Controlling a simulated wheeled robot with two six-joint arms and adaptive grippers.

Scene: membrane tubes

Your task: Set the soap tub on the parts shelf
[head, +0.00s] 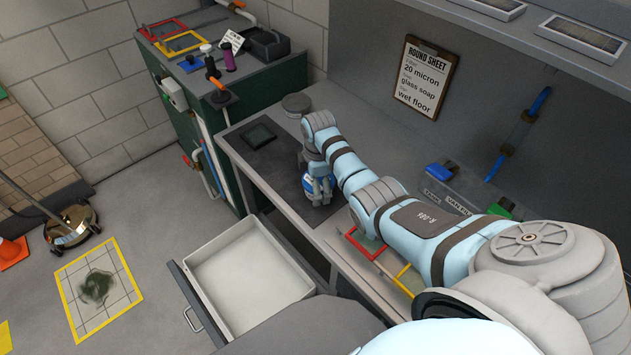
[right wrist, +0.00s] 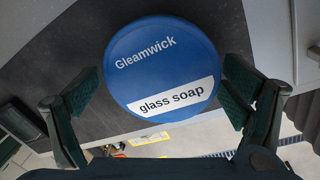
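The soap tub (head: 308,184) has a blue lid and stands on a dark mat on the grey bench. In the right wrist view the tub (right wrist: 165,65) shows its round lid, reading "Gleamwick" and "glass soap". My right gripper (head: 318,186) is down at the tub. My left gripper is not in view.
A grey upper shelf (head: 560,65) carries framed panels. A clipboard (head: 426,77) hangs on the back panel. A dark square item (head: 258,135) and a round grey container (head: 296,105) stand near the tub. An open drawer (head: 245,275) juts out in front of the bench.

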